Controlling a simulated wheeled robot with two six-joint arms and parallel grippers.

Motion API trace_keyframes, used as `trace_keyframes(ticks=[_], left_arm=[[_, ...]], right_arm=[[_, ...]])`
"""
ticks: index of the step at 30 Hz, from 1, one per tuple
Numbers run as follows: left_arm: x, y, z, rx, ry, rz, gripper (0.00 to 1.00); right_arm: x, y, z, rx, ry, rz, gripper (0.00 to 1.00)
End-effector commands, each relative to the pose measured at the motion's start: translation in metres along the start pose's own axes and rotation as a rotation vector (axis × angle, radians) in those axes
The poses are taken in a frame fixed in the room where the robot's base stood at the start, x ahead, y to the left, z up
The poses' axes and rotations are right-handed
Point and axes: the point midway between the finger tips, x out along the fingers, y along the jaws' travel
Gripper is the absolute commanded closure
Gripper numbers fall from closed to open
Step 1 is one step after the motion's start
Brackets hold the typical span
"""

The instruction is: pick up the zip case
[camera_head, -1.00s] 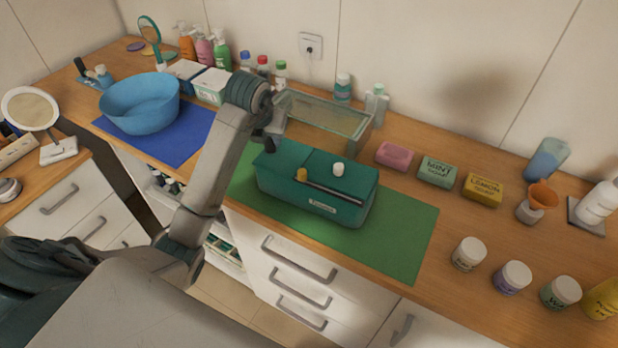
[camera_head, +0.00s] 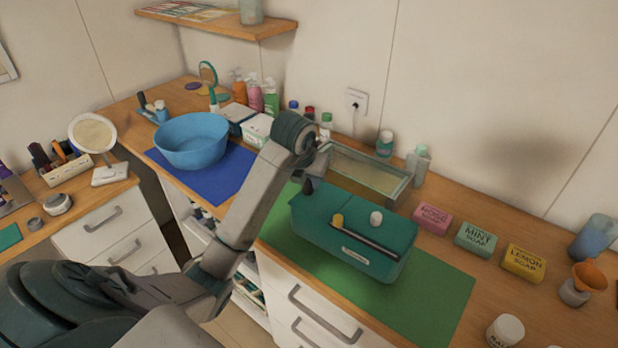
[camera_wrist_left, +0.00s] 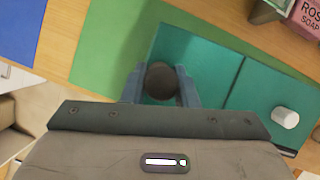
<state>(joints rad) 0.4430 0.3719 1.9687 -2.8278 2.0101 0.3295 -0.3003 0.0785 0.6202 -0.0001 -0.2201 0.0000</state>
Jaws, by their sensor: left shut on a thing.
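A teal box (camera_head: 345,250) with a pale label on its front stands on the green mat (camera_head: 440,305). Its top is split into two panels by a seam. My left gripper (camera_head: 308,186) is at the left end of the box top. In the left wrist view, its two fingers (camera_wrist_left: 160,84) are shut on a dark round knob (camera_wrist_left: 161,80) over the left panel (camera_wrist_left: 208,52). A white cylinder (camera_head: 376,218), a yellow-capped piece (camera_head: 337,220) and a dark bar (camera_head: 365,238) lie on the box top. I cannot pick out a zip case for sure. My right gripper is out of view.
A clear glass tray (camera_head: 370,172) stands behind the box. Pink (camera_head: 432,218), green (camera_head: 475,239) and yellow (camera_head: 524,262) soaps sit to the right. A blue bowl (camera_head: 192,142) stands on a blue mat (camera_head: 225,180) to the left. The green mat's right part is clear.

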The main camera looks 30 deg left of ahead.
Motion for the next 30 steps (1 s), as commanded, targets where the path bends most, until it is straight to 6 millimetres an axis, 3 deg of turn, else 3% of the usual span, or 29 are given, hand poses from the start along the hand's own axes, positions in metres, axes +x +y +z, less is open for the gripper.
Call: trace_keyframes(ticks=[8,14,21,30], left_arm=[[-0.016,0.007,-0.027,0.002,0.000,0.003,1.00],[-0.034,0.016,-0.062,0.004,0.000,0.004,1.00],[-0.055,0.026,-0.109,0.005,-0.001,0.004,1.00],[-0.068,0.031,-0.131,0.002,-0.001,0.001,1.00]], right_arm=[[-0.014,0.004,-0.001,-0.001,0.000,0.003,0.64],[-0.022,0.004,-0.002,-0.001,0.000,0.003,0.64],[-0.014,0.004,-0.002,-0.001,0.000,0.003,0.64],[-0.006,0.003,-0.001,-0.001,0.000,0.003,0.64]])
